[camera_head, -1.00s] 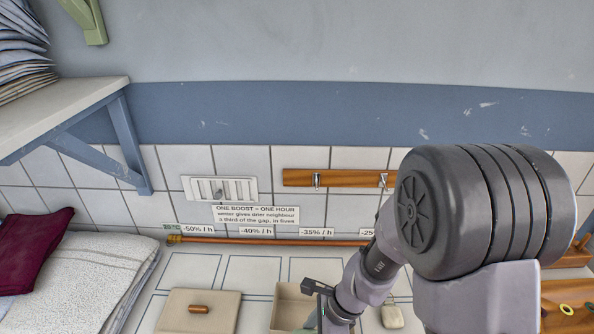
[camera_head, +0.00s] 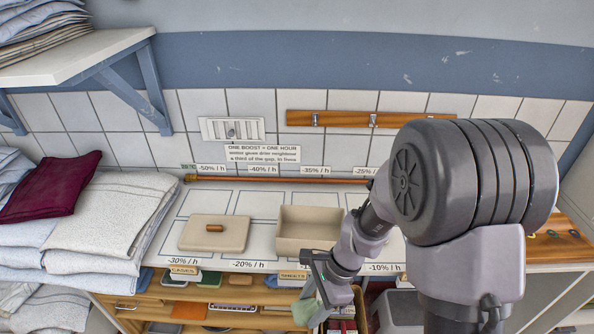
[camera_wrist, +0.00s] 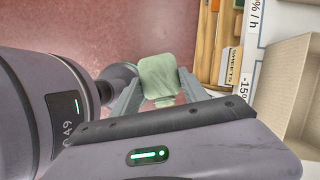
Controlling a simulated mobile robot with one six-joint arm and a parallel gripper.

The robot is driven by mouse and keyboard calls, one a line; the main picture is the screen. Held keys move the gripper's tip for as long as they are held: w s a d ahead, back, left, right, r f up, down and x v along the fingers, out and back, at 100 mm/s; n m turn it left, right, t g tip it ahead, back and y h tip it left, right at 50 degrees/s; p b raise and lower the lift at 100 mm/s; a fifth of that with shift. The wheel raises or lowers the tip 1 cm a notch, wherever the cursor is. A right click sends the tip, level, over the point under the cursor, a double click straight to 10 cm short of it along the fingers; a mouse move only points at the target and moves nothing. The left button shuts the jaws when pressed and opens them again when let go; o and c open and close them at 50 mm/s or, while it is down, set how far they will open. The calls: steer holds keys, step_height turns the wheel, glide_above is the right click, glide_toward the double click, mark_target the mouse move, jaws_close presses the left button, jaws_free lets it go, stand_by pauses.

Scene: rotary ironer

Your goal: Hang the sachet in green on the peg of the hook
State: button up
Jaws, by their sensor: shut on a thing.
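The green sachet (camera_wrist: 158,78) is a small pale green pouch in the wrist view, between the fingers of my gripper (camera_wrist: 160,92), which is shut on it. In the head view the sachet (camera_head: 306,312) hangs below my gripper (camera_head: 320,284), in front of the counter's front edge. A wooden rail (camera_head: 345,118) on the tiled wall carries metal hooks. One hook (camera_head: 316,119) shows near its left end and another hook (camera_head: 372,120) to the right of it. My arm hides the right part of the rail. The gripper is well below and in front of the hooks.
On the counter stand an open beige box (camera_head: 308,244) and a flat lidded box (camera_head: 214,232). A copper pipe (camera_head: 270,179) runs along the wall. Folded linen (camera_head: 100,215) with a maroon cloth (camera_head: 50,185) lies left. A shelf (camera_head: 70,62) juts out above. Shelves with small items (camera_head: 200,308) lie below.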

steer(key=w+d+f+n+g+h+b, duration=0.3)
steer(key=d+n+b, duration=0.6)
steer(key=n, duration=0.5)
step_height(320, 180, down, 3)
steer(key=shift+w+d+r+n+h, duration=0.1)
steer(key=shift+w+d+n+h, duration=0.3)
steer(key=shift+d+h, duration=0.35)
steer(key=shift+d, duration=0.1)
